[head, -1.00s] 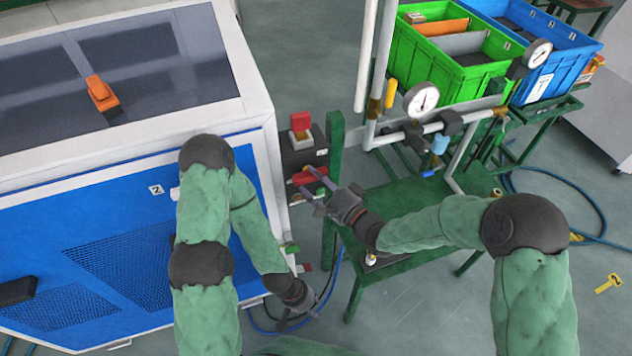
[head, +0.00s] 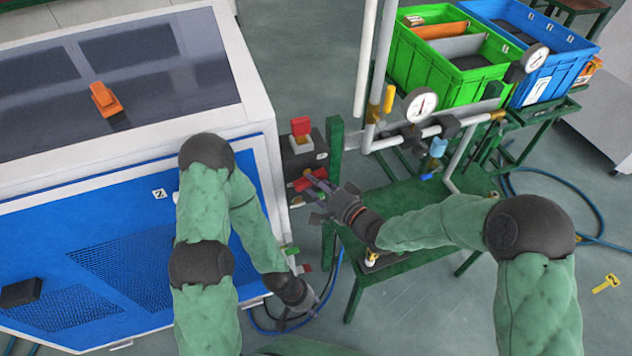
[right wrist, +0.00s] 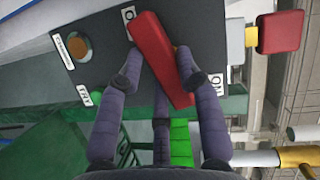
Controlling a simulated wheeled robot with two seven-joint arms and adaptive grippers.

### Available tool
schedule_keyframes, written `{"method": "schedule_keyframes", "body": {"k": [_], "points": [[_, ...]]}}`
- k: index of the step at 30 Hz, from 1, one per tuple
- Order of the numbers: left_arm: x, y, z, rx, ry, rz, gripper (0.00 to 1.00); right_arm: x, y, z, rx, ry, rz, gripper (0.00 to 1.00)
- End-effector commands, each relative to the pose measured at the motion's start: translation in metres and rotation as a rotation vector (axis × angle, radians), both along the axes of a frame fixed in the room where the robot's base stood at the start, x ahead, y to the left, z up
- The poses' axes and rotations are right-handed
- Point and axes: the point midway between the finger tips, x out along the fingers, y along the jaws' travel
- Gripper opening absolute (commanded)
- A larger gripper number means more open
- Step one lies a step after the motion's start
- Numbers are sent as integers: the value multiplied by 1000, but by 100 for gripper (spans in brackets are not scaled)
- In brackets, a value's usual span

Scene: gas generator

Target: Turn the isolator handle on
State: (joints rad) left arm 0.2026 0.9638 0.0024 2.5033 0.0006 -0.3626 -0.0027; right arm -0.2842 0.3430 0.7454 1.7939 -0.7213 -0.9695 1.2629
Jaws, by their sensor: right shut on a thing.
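The red isolator handle (right wrist: 163,60) is on a dark box (head: 303,160) beside the generator. In the right wrist view it lies slanted across the panel, with an "ON" label (right wrist: 217,85) to the right of its lower part and a partly hidden label near its upper end. My right gripper (right wrist: 157,68) is shut on the handle, a finger on each side. In the head view the handle (head: 309,180) shows just beyond my right gripper (head: 318,193). My left gripper (head: 298,312) hangs low by the generator's corner, empty, its fingers apart.
A red block-shaped knob (head: 300,126) sits on the box above the handle. The blue and white generator (head: 130,230) fills the left. A green stand (head: 415,205) with pipes and a gauge (head: 420,104) is to the right. Green (head: 455,70) and blue (head: 560,60) crates stand behind.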

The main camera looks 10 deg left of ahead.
Motion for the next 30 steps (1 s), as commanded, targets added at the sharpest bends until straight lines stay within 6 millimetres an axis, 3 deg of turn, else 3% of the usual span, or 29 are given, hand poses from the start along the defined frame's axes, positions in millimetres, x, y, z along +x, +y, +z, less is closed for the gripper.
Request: {"method": "schedule_keyframes", "body": {"k": [10, 30], "points": [[0, 0, 11, 0, 0, 0, 40, -1, 0, 4, -272, -183, 2, 3], [0, 0, 1, 0, 0, 0, 40, -2, 2, 9, -790, -530, 2, 3]]}}
